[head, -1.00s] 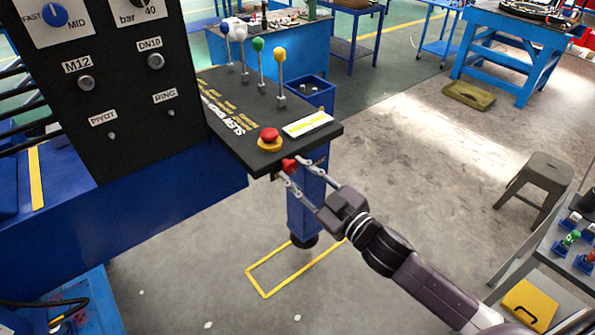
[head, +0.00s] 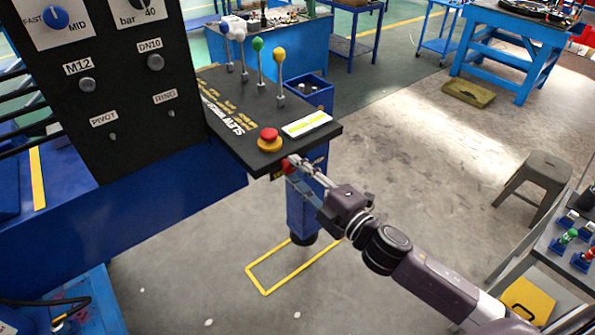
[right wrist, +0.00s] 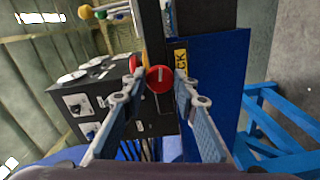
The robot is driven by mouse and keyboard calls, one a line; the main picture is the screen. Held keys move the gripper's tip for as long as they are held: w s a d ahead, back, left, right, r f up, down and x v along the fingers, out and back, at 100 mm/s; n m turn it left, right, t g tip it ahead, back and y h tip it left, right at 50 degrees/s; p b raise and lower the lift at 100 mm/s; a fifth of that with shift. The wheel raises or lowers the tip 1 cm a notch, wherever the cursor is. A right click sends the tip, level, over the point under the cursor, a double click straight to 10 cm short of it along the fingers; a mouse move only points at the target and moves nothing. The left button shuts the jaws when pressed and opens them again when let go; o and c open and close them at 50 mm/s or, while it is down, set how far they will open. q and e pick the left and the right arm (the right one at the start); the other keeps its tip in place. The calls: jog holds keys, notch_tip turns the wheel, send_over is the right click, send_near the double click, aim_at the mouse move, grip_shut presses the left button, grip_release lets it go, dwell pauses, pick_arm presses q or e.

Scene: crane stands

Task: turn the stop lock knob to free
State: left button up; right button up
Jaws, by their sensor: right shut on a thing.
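The stop lock knob (head: 285,167) is a small red knob on the front face of the black lever console, below its front edge. In the right wrist view the round red knob (right wrist: 159,82) shows face-on with a pale line near its top. A yellow label (right wrist: 181,62) ending in "CK" is beside it, partly hidden. My right gripper (head: 294,164) reaches it from the lower right. In the right wrist view its two fingers (right wrist: 158,77) are shut on the knob, one at each side. My left gripper is out of view.
A red mushroom button on a yellow base (head: 269,140) sits on the console top (head: 225,110) just above the knob. Several levers (head: 259,62) stand behind it. A black panel (head: 110,95) rises at left. The floor (head: 400,150) at right is open up to a stool (head: 536,182).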

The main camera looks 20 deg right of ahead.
jog(key=shift+n, duration=1.1)
jog(key=o, duration=1.1)
jog(key=shift+o, duration=0.2)
jog(key=v, duration=1.2)
